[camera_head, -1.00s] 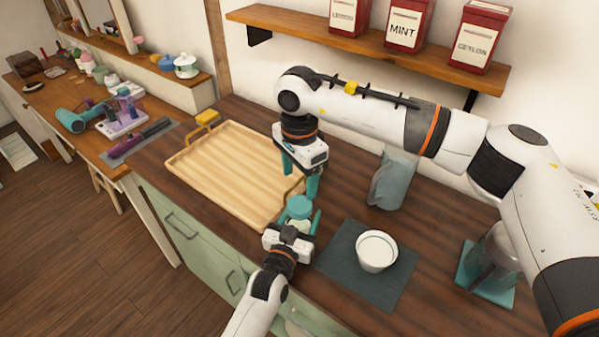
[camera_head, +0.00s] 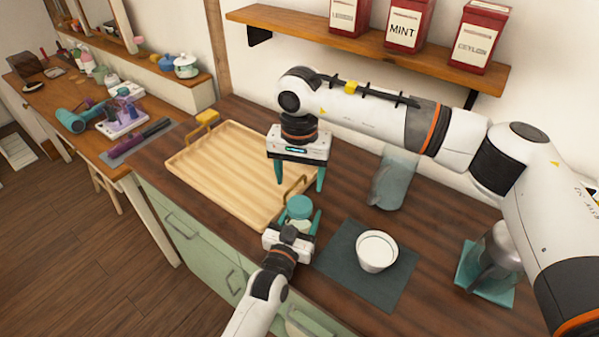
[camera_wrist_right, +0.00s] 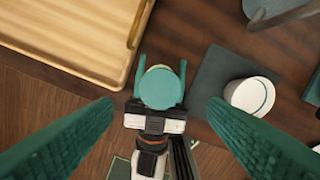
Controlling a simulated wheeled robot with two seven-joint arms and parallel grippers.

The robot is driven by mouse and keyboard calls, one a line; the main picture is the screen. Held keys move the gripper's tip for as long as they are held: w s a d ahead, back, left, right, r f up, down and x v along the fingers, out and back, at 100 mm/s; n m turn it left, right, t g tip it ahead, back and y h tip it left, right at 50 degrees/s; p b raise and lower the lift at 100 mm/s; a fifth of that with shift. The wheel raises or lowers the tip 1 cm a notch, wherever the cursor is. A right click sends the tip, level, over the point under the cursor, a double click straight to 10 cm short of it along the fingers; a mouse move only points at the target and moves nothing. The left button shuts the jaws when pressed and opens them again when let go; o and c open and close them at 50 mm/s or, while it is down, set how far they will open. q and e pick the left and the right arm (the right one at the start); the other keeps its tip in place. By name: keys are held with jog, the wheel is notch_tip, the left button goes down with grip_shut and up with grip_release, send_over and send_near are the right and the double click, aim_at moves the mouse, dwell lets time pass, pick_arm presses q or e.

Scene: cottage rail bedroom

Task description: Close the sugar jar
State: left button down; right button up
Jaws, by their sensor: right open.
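The sugar jar (camera_head: 298,227) is a small pale jar with a round teal lid (camera_head: 299,207) on top. It stands at the tray's near right corner, between the fingers of my left gripper (camera_head: 300,226). The lid also shows from above in the right wrist view (camera_wrist_right: 160,88), with the left fingers close along both sides of it. My right gripper (camera_head: 299,187) is open and empty, pointing down above the jar and a little behind it. The lid hides most of the jar, so I cannot tell how tightly the lid sits.
A wooden tray (camera_head: 228,172) lies left of the jar. A white cup (camera_head: 377,251) stands on a dark mat (camera_head: 345,278) to the right. A clear bluish vessel (camera_head: 394,180) stands behind, and a glass pitcher (camera_head: 492,258) farther right. A shelf (camera_head: 370,47) with red tins hangs above.

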aim_at(300, 204)
notch_tip(300, 204, down, 8)
jog(key=shift+r, duration=0.2)
jog(key=shift+c, duration=0.4)
